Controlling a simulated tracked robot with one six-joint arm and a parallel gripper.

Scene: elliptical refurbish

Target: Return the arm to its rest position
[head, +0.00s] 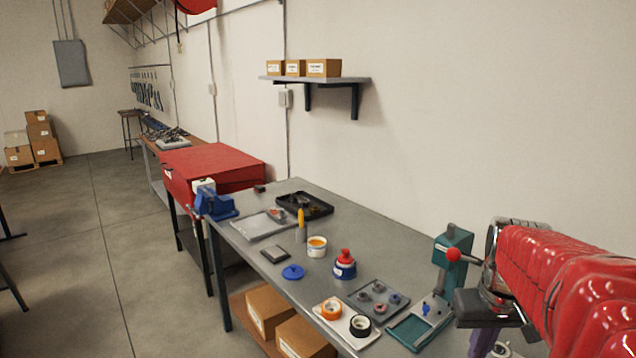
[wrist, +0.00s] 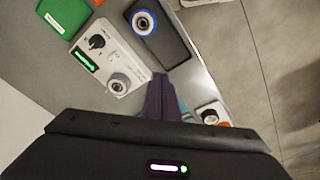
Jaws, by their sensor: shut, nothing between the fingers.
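My red arm (head: 575,285) reaches in from the right edge in the head view, over the near right end of the grey workbench (head: 385,235). My gripper (head: 484,342) hangs below its dark body, with purple fingers pointing down. In the wrist view the purple fingers of my gripper (wrist: 160,84) are shut together and empty. They are seen above the bench top near its edge, beside a white device with a knob and green display (wrist: 118,58). How far above the bench they are I cannot tell.
A teal press with a red ball handle (head: 453,250) stands just left of my gripper. Trays, a red-capped bottle (head: 345,265) and small parts lie further left. In the wrist view a dark tray (wrist: 170,45) and a green box (wrist: 65,14) are near. Open floor (wrist: 285,60) lies beyond the edge.

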